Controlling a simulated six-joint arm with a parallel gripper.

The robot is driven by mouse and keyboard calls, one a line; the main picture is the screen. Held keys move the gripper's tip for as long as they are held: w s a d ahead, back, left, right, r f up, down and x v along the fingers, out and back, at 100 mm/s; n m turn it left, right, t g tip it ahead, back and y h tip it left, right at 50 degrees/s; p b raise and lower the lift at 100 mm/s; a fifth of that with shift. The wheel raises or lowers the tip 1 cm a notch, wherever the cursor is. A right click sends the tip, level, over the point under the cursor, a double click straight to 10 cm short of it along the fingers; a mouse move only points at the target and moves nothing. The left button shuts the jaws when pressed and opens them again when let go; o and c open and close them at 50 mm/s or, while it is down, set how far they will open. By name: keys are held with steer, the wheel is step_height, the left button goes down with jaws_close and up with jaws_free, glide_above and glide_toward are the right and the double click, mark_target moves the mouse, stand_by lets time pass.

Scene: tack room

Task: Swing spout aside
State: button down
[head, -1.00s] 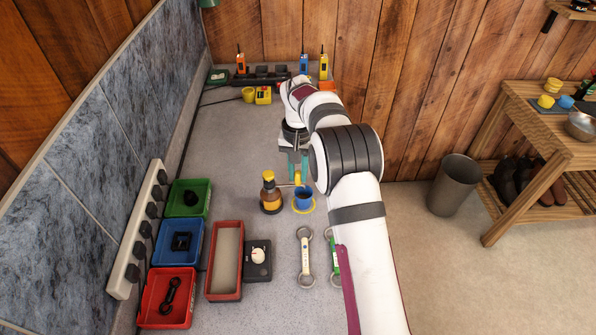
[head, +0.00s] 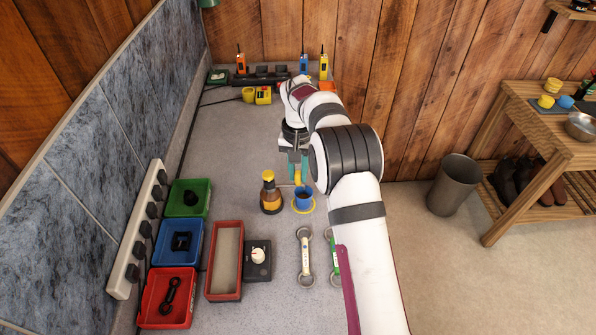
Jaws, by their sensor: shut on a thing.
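My gripper (head: 298,166) points down with its teal fingers on a small yellow piece (head: 298,177), which I take to be the spout's end. An amber bottle (head: 270,197) with a yellow top and an orange-yellow label stands upright just left of it. A thin light bar seems to run from the bottle toward the yellow piece; the exact join is too small to tell. Below the fingers, a blue cup (head: 303,194) stands on a yellow saucer (head: 311,207). My arm hides the area right of the cup.
Green (head: 181,211), blue (head: 163,255) and red (head: 150,319) bins line the left side. A red-rimmed tray (head: 225,297), a dark box with a white knob (head: 258,259) and a ring-ended spanner (head: 304,250) lie in front. The counter left of the bottle is clear.

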stand_by(0.4)
steer(key=s+a+m, duration=0.7)
steer(key=m, duration=1.1)
steer(key=shift+s+a, duration=0.15)
steer(key=shift+a, duration=0.1)
stand_by(0.5)
steer(key=c, duration=0.8)
jaws_free()
steer(key=shift+o, duration=0.2)
step_height(320, 180, up, 16)
